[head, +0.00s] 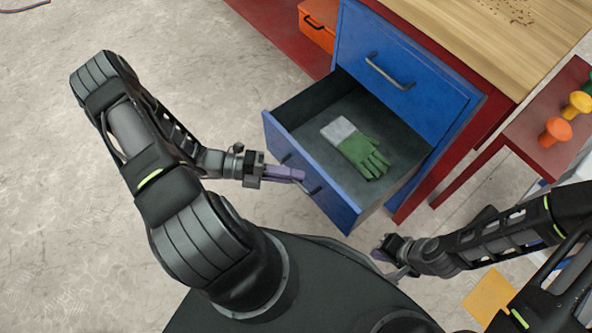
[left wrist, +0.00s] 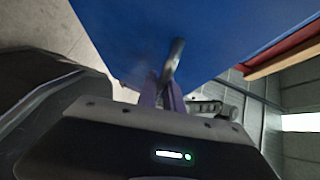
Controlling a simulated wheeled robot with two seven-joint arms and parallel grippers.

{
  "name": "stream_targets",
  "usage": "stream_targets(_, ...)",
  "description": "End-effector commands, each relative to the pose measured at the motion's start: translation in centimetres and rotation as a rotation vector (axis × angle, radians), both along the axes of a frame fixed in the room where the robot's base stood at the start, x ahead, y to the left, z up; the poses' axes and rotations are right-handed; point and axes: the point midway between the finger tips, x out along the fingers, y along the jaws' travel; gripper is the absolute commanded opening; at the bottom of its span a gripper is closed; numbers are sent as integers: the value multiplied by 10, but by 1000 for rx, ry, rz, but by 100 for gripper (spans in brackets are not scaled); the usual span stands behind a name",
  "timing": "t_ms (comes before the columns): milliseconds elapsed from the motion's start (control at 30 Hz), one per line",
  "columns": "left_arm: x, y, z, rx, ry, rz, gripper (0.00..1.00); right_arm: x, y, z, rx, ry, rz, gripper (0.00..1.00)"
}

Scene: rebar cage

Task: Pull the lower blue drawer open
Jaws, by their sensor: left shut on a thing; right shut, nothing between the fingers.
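The lower blue drawer (head: 310,180) stands pulled out from the blue cabinet in the head view, with its dark inside showing. A green glove with a grey cuff (head: 356,147) lies in it. My left gripper (head: 300,175), with purple fingers, is shut on the drawer's handle at the front face. In the left wrist view the dark bar handle (left wrist: 173,62) passes between the purple fingers against the blue front. The upper blue drawer (head: 400,85) is shut, with its own bar handle. My right gripper (head: 385,255) is shut and empty, below the drawer's near corner.
A wooden worktop (head: 500,40) covers the red bench above the drawers. An orange box (head: 318,24) sits on a red shelf at the top. A red side surface (head: 545,135) with coloured knobs is at the right. Bare concrete floor lies left of the drawer.

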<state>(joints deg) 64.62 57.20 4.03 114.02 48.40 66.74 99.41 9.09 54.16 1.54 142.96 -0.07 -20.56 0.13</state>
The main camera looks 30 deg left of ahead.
Motion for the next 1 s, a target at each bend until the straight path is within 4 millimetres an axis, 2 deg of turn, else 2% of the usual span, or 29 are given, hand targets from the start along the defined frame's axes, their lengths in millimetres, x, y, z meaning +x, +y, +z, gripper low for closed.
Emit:
stream_targets(200,1,2,-1,5,0,3,0,0,0,0,0,0,0,0)
stream_targets(233,1,2,-1,5,0,3,12,0,0,0,0,0,0,0)
stream_targets(333,1,2,-1,4,0,2,20,0,0,0,0,0,0,0)
stream_targets(667,0,4,0,2,-1,2,20,0,0,0,0,0,0,0)
stream_targets(767,-3,12,2,4,0,3,20,0,0,2,0,0,0,0)
stream_targets(1000,-18,47,7,6,0,3,20,-1,1,6,1,1,2,0)
